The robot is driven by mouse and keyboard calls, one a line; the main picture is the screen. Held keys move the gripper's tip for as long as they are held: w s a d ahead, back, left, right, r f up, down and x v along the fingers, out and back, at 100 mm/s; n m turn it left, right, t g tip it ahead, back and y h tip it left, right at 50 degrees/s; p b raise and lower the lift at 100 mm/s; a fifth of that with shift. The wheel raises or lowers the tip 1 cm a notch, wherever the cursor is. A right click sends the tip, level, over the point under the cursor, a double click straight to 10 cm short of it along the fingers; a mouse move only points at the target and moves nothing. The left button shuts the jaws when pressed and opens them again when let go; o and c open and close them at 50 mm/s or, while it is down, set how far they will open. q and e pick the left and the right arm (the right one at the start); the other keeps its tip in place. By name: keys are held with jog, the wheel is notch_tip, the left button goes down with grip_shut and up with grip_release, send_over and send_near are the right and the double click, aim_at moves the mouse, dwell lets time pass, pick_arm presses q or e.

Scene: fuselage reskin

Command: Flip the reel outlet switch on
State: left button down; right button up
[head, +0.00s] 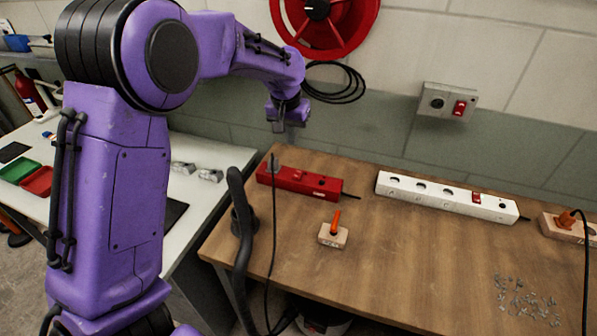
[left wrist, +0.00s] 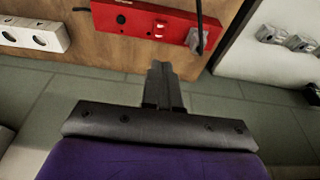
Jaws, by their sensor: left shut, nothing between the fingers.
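My left gripper (head: 288,118) is shut and empty, in the air in front of the wall, above the back of the red outlet strip (head: 325,187) on the wooden bench. In the left wrist view its closed fingers (left wrist: 163,87) point toward the red strip (left wrist: 105,15), with no contact visible. That strip has a small red switch (left wrist: 159,29), a dark socket and a plugged-in cord at one end; the switch's position is unclear. A red cable reel (head: 350,20) hangs on the wall above. A wall outlet (head: 435,90) carries a red rocker switch (head: 459,108). My right gripper is out of view.
A white power strip (head: 435,195) lies right of the red one on the wooden bench (head: 400,270). A small wooden block with an orange lever (head: 335,228) sits in front. Loose metal bits (head: 525,300) lie at the right. A black cord hangs over the bench's left part.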

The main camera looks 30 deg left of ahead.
aim_at(296, 176)
pick_arm(q)
jog(key=shift+w, duration=0.1)
jog(key=shift+f, duration=0.1)
jog(key=p+x, duration=0.1)
jog(key=x, duration=0.3)
jog(key=s+p+x, duration=0.1)
jog(key=x, duration=0.3)
jog(key=p+x, duration=0.1)
jog(key=x, duration=0.4)
jog(key=shift+s+d+f, duration=0.15)
jog(key=shift+s+f, duration=0.05)
jog(key=shift+f, duration=0.25)
